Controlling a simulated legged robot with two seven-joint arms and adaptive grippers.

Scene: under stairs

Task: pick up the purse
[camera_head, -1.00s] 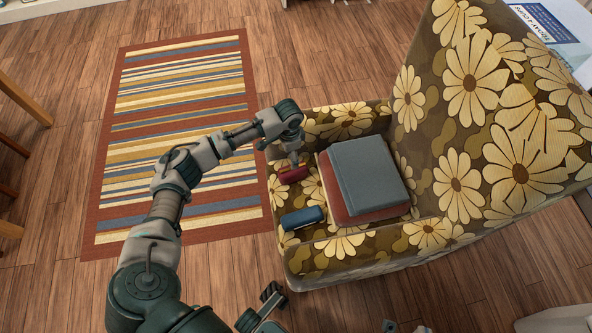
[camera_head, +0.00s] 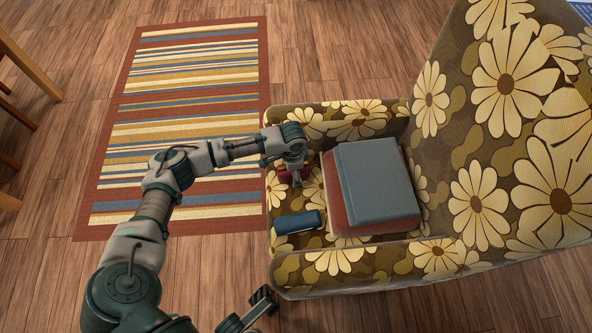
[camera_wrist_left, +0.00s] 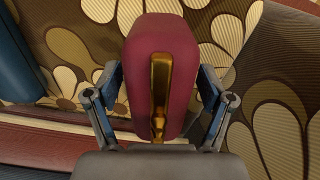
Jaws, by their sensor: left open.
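The purse (camera_head: 284,173) is small and dark red and lies on the seat of the floral armchair (camera_head: 335,262), left of the stacked books. In the left wrist view the purse (camera_wrist_left: 138,62) shows a gold clasp strip down its middle. My left gripper (camera_head: 297,181) is over the purse and partly hides it in the head view. Its open fingers (camera_wrist_left: 160,88) stand on either side of the purse; I cannot tell whether they touch it. A dark jointed part at the bottom edge looks like my right gripper (camera_head: 262,300); its jaw state is unclear.
A blue case (camera_head: 299,222) lies on the seat nearer to me. A grey book (camera_head: 375,180) lies on a red-brown one (camera_head: 338,205) right of the purse. The armchair's arms and tall back enclose the seat. A striped rug (camera_head: 185,110) lies on the floor to the left.

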